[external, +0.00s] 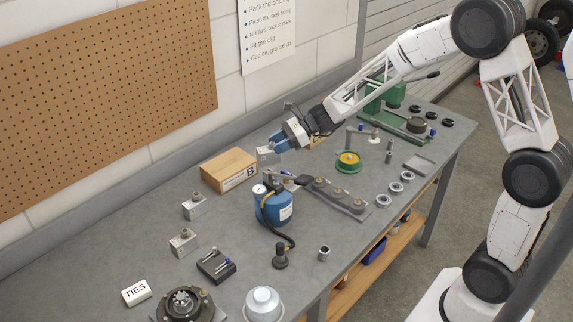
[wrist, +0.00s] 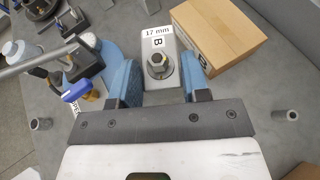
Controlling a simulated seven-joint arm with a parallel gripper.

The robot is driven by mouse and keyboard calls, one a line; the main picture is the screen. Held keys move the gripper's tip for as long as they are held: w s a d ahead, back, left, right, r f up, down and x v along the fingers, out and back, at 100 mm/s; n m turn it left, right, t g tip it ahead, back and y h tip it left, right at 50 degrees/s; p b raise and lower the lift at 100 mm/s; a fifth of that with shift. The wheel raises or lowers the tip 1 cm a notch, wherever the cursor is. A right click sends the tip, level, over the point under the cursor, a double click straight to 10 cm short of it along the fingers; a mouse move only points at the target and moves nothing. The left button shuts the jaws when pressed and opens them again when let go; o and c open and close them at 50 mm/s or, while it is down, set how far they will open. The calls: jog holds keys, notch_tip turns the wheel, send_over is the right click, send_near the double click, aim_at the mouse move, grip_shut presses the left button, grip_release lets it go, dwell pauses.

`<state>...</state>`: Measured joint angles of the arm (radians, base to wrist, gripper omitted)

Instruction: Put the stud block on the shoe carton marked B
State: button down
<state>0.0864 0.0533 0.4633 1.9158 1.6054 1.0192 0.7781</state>
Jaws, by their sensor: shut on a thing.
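My gripper (external: 279,144) is shut on a grey stud block (external: 266,155), held in the air just right of the carton in the external view. In the wrist view the stud block (wrist: 157,43) sits between the blue fingers, its hex stud facing the camera and a label reading "17 mm B". The brown shoe carton (external: 229,168) carries a "B" on its front face and lies closed on the bench. It also shows in the wrist view (wrist: 218,30), to the right of the block and apart from it. Its top is bare.
Two more blocks (external: 194,206) (external: 183,242) stand left of a blue canister (external: 274,205) with a hose. A plate with round knobs (external: 338,197), a green press (external: 395,118) and a yellow-green spool (external: 348,162) are on the bench. A pegboard wall (external: 100,95) runs behind.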

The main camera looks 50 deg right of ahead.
jog(key=shift+s+a+r+n+g+y, duration=0.15)
jog(key=shift+s+a+n+g, duration=0.1)
jog(key=shift+a, duration=0.5)
jog(key=shift+s+a+n+g+y, duration=0.15)
jog(key=shift+a+n+g, duration=0.1)
jog(key=shift+a, duration=0.5)
send_over(237, 161)
jog(key=shift+f, duration=0.75)
jog(key=shift+f, duration=1.75)
jog(key=shift+f, duration=0.15)
jog(key=c, duration=0.6)
grip_release()
